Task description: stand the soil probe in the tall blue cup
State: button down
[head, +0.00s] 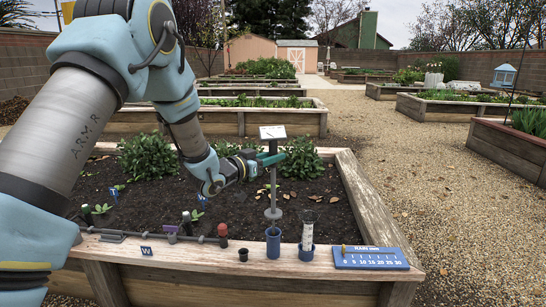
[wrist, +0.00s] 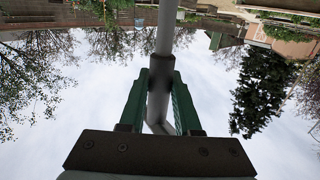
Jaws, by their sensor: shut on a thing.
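My gripper (head: 272,159), with green fingers, is shut on the soil probe (head: 273,180), a grey upright rod topped by a pale tilted plate. In the wrist view the fingers (wrist: 160,95) press on a dark collar around the probe's rod (wrist: 167,28). In the head view the rod runs down from the fingers to a wider grey part. The tall blue cup (head: 273,245) stands on the bed's front ledge, directly below it in the picture. The probe's lower end appears above the cup's rim; its exact depth relative to the cup I cannot tell.
A shorter blue cup (head: 306,253) with a clear graduated tube stands close to the right. A blue rain scale board (head: 370,257) is further right. A small black pot (head: 243,254) and a low rack (head: 190,239) with several tools are left. Leafy plants (head: 300,160) grow behind.

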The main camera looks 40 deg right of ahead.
notch_tip(320, 180, down, 6)
jog(key=b, duration=0.4)
jog(key=shift+f+b, duration=0.25)
jog(key=shift+b, duration=0.05)
dwell(1.8)
jog(key=shift+c, duration=0.3)
grip_release()
dwell(0.3)
jog(key=shift+r+p, duration=2.2)
jog(key=shift+r, duration=1.35)
jog(key=shift+f, duration=0.1)
